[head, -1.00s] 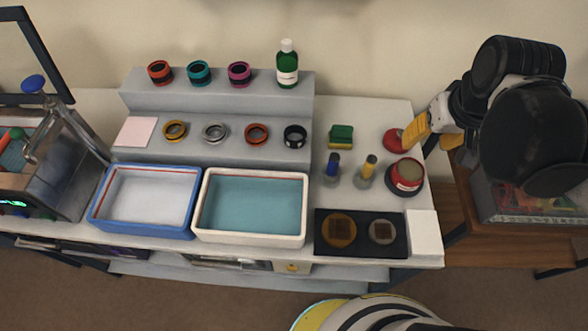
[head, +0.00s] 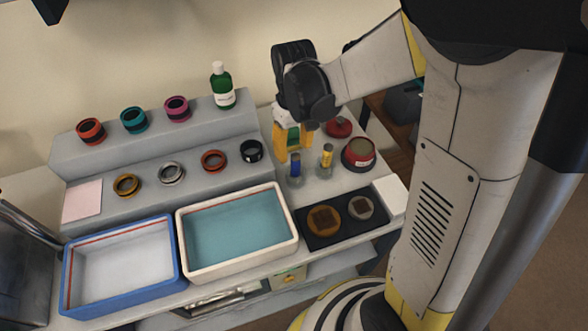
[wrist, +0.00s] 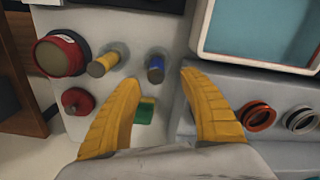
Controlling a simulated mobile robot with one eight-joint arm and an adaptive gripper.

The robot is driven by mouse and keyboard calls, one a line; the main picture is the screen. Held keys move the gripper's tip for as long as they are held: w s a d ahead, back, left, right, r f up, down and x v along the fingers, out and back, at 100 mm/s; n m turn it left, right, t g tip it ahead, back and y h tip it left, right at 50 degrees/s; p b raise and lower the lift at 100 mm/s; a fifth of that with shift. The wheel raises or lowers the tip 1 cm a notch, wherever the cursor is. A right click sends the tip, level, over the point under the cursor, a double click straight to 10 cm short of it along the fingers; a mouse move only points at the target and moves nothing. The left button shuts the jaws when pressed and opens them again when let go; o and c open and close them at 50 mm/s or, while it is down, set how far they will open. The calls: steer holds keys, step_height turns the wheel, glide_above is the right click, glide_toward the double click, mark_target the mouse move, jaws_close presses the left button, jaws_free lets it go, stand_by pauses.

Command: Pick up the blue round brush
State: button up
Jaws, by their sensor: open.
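The blue round brush (head: 295,165) stands upright on the table, left of a similar yellow brush (head: 327,156). In the wrist view the blue brush (wrist: 155,70) shows between and just beyond the tips of my yellow fingers. My gripper (head: 292,153) is open and empty, pointing down behind and above the blue brush in the head view. Its fingers (wrist: 159,77) are spread wide in the wrist view. I cannot tell exactly how far the tips are from the brush, and I see no contact.
A red-rimmed pot (head: 358,154) and a red knob-like piece (head: 338,127) stand to the right. A green and yellow sponge (wrist: 145,111) lies under the gripper. A black mat with two discs (head: 312,235) is in front. A white-rimmed water tray (head: 190,262) is at the left.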

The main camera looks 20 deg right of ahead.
mark_target(296, 156)
steer(key=f+b, duration=0.1)
steer(key=f, duration=0.2)
steer(key=f+b, duration=0.1)
steer(key=f, duration=0.1)
steer(key=shift+w+d+f+b, duration=0.1)
steer(key=shift+w+d+b, duration=0.05)
steer(key=shift+d+b, duration=0.2)
jaws_close()
